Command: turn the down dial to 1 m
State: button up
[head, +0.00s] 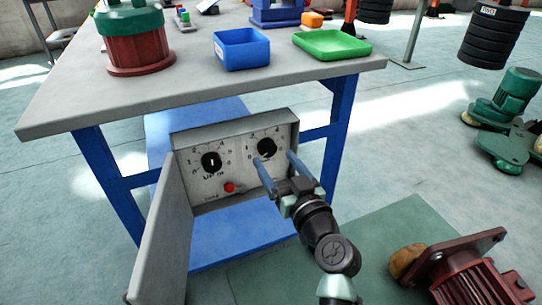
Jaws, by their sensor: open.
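A grey control box (235,124) with its door swung open sits under the table and carries two black dials with number marks. The left dial (211,162) is labelled UP m and its white pointer stands about upright. The right dial (267,148) is the other one; its label is hidden behind my gripper, and its pointer is too small to read surely. My gripper (274,156) is open in front of the right dial, one blue finger just left of and below the knob, the other to its right. I cannot tell whether either finger touches it.
A red button (229,187) sits between and below the dials. The open grey door (162,235) stands to the left. The grey tabletop (190,92) overhangs the box, with a blue leg (339,125) to the right. A red motor (470,272) lies at lower right.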

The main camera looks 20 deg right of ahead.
aim_at(269, 152)
jog(key=shift+w, duration=1.7)
grip_shut()
